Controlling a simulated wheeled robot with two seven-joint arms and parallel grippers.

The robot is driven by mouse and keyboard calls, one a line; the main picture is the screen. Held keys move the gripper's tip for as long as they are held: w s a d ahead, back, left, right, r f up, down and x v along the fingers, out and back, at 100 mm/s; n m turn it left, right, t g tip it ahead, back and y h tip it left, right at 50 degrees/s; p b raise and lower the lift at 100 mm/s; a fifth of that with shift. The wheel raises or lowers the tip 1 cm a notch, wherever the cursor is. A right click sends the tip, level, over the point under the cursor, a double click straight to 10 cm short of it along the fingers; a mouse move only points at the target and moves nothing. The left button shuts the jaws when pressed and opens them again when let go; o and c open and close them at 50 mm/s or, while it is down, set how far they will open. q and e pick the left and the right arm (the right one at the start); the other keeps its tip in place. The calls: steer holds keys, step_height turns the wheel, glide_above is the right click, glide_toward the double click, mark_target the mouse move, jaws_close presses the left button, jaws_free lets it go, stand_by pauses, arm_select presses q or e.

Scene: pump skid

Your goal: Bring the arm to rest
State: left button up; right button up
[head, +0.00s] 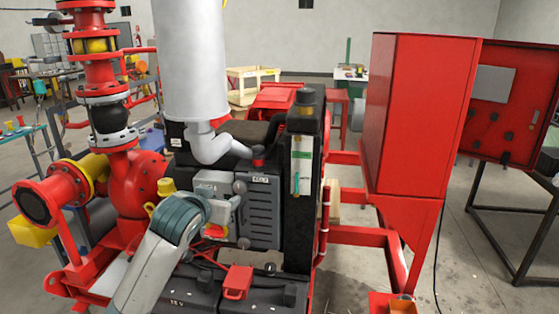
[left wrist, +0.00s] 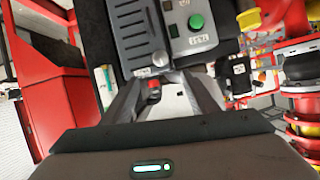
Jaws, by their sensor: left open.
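My left arm comes in from the lower left in the head view, its teal wrist in front of the engine. My left gripper (head: 226,208) is at the front of the grey control panel (head: 262,212). In the left wrist view the two fingers of the gripper (left wrist: 166,90) stand apart, open. A small red part (left wrist: 153,92) shows between them, and I cannot tell whether they touch it. Beyond the fingertips are the grey panel (left wrist: 132,32) and a small grey box with a green button (left wrist: 196,21). My right gripper is not in view.
A white cylinder (head: 190,60) rises above the engine. Red pipework with flanges (head: 135,180) stands at the left. A tall red cabinet (head: 415,115) stands at the right, with a dark-framed table (head: 510,205) beyond it. Bare floor shows between the cabinet and table.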

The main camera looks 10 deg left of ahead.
arm_select(q)
steer(key=s+d+f+g, duration=0.1)
steer(key=s+f+g, duration=0.1)
steer(key=s+f, duration=0.9)
steer(key=s+d+f+g, duration=0.25)
steer(key=s+f, duration=0.55)
steer(key=f, duration=0.6)
steer(key=s+f+g, duration=0.2)
steer(key=s+f, duration=0.2)
steer(key=s, duration=0.5)
steer(key=s+f+g, duration=0.2)
steer(key=s+f, duration=0.3)
steer(key=s, duration=0.5)
steer(key=s+f+g, duration=0.2)
steer(key=s+f, duration=0.2)
steer(key=s, duration=0.5)
step_height(320, 180, down, 30)
steer(key=s+m+b, duration=0.1)
steer(key=b, duration=0.2)
steer(key=s+a+f+g+b, duration=0.1)
steer(key=s+a+f+b, duration=0.1)
steer(key=s+f, duration=0.7)
steer(key=s+a+f+g+b, duration=0.1)
steer(key=s+f, duration=0.8)
steer(key=f, duration=0.3)
steer(key=shift+s+a+f+b, duration=0.3)
steer(key=shift+a+f+b, duration=0.05)
steer(key=shift+f, duration=0.05)
